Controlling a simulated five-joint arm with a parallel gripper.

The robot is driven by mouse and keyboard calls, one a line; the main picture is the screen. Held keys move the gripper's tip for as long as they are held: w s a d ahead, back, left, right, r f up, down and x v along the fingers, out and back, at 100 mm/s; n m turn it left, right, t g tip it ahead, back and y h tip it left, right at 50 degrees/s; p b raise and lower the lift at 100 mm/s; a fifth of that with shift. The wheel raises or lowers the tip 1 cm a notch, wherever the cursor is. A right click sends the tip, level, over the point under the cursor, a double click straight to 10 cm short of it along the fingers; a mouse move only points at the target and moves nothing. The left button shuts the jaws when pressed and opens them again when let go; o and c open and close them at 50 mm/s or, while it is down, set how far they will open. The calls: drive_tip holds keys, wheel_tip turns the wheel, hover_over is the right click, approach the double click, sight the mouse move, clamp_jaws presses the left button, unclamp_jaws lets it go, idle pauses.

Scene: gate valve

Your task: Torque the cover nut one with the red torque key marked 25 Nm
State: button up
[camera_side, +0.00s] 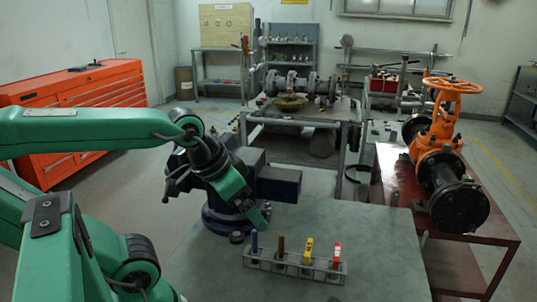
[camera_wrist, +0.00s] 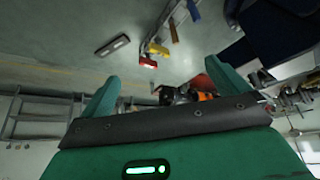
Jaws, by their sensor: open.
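The red torque key (camera_side: 336,253) stands upright at the right end of a grey rack (camera_side: 290,270) on the bench, beside the yellow key (camera_side: 308,250). Its marking is too small to read. In the wrist view the red key (camera_wrist: 147,62) shows beyond the fingers, near the yellow key (camera_wrist: 157,48). My gripper (camera_side: 262,213) is open and empty, above the bench to the upper left of the rack; its two green fingers (camera_wrist: 165,82) are spread. The orange gate valve (camera_side: 437,150) with its handwheel stands on a red table at right. Its individual cover nuts cannot be made out.
A brown key (camera_side: 280,248) and a blue key (camera_side: 254,243) stand in the same rack. A dark blue vise (camera_side: 278,184) is close behind my gripper. The bench (camera_side: 385,265) is clear to the right of the rack. An orange tool chest (camera_side: 75,95) stands at left.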

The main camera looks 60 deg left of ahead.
drive_tip(key=shift+w, duration=0.1)
drive_tip(key=c, duration=0.7)
drive_tip(key=shift+w+r+m, duration=0.1)
drive_tip(key=shift+w+m, duration=0.05)
drive_tip(key=shift+m, duration=0.15)
drive_tip(key=c, duration=0.4)
drive_tip(key=shift+w+d+m, duration=0.1)
drive_tip(key=shift+w+m, duration=0.15)
drive_tip(key=shift+m, duration=0.05)
drive_tip(key=c, duration=0.3)
drive_tip(key=m+g, duration=0.5)
drive_tip(key=m, duration=2)
hover_over(337, 251)
drive_tip(key=f, duration=1)
drive_tip(key=shift+s, duration=0.3)
drive_tip(key=shift+c, duration=0.2)
drive_tip(key=shift+w+f+m+g, duration=0.3)
drive_tip(key=shift+w+f+m, duration=0.05)
drive_tip(key=shift+f+m, duration=0.05)
drive_tip(key=shift+f, duration=0.15)
drive_tip(key=shift+f, duration=3.35)
